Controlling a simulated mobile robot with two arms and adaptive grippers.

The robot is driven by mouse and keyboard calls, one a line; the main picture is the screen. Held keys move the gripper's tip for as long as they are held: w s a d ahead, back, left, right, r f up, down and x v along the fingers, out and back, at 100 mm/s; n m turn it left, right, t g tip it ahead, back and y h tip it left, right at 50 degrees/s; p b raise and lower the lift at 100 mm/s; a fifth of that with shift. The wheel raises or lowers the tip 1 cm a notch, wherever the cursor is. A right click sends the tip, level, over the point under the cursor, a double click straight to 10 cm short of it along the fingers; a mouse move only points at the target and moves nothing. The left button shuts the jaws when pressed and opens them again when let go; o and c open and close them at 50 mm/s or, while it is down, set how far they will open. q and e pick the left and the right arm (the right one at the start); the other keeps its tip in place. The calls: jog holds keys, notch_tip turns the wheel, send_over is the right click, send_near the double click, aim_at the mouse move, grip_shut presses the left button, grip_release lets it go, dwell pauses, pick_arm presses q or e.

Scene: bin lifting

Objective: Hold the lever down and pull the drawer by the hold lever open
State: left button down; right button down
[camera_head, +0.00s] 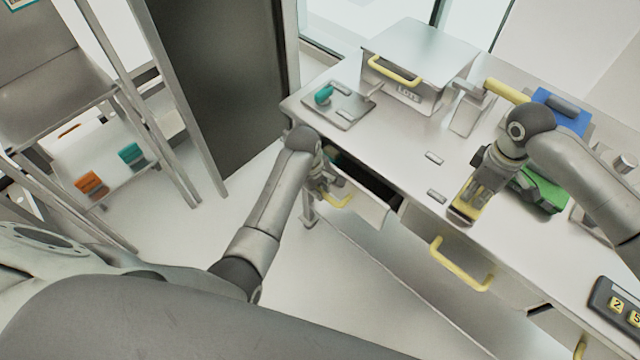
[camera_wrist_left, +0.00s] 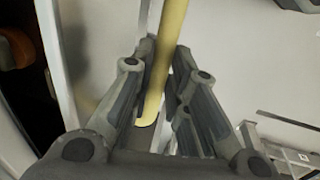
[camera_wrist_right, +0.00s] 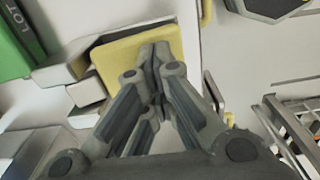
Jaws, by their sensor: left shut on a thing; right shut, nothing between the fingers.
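The left drawer (camera_head: 367,208) under the counter is partly open, with its dark inside showing. My left gripper (camera_head: 324,190) is shut on its yellow handle (camera_head: 342,202); the left wrist view shows the handle (camera_wrist_left: 172,25) between the fingers. The hold lever has a yellow pad (camera_head: 460,214) near the counter's front edge, also in the right wrist view (camera_wrist_right: 112,62). My right gripper (camera_head: 474,198) is shut and empty, its fingertips over the pad and seeming to touch it. The exact contact is hidden by the fingers.
A second drawer with a yellow handle (camera_head: 458,266) is right of the open one. On the counter (camera_head: 400,140) are a metal LOTS bin (camera_head: 405,85), a plate with a teal knob (camera_head: 338,104), a green block (camera_head: 543,192) and a number pad (camera_head: 618,308). A shelf rack stands left.

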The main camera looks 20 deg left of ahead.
pick_arm(q)
jog(key=c, duration=1.4)
grip_release()
pick_arm(e)
jog(key=shift+f, duration=0.1)
pick_arm(q)
jog(key=r, duration=0.4)
jog(key=s+r, duration=0.1)
jog(key=r, duration=0.2)
jog(key=s+a+r, duration=0.1)
jog(key=r, duration=0.3)
jog(key=shift+r, duration=0.35)
